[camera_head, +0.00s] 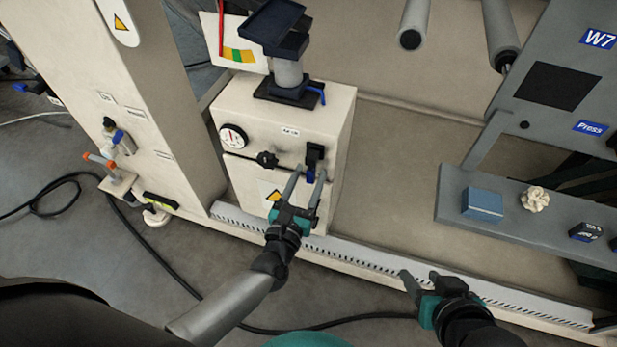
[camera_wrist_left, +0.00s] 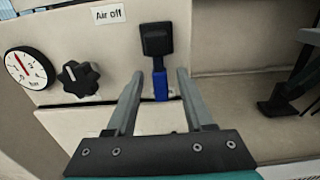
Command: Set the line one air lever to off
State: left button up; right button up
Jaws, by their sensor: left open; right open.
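The air lever (camera_head: 313,160) is on the front of a cream cabinet, a black block with a blue handle pointing down. In the left wrist view the lever's black block (camera_wrist_left: 157,40) and blue handle (camera_wrist_left: 160,86) hang straight down, right of a label (camera_wrist_left: 109,14) reading "Air off". My left gripper (camera_head: 305,172) is open just in front of and below the lever. In the left wrist view its fingers (camera_wrist_left: 157,82) stand either side of the blue handle, with gaps on both sides. My right gripper (camera_head: 419,277) is open and empty, low at the right.
A gauge (camera_head: 233,137) and black knob (camera_head: 267,160) sit left of the lever. The cream cabinet (camera_head: 335,120) carries a black-topped post (camera_head: 287,72). A grey shelf (camera_head: 455,212) at right holds a blue box (camera_head: 482,204). A slotted rail (camera_head: 365,262) runs along the floor.

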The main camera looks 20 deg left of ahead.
pick_arm(q)
jog(key=shift+w, duration=0.1)
jog(key=shift+c, duration=0.3)
grip_shut()
dwell(1.1)
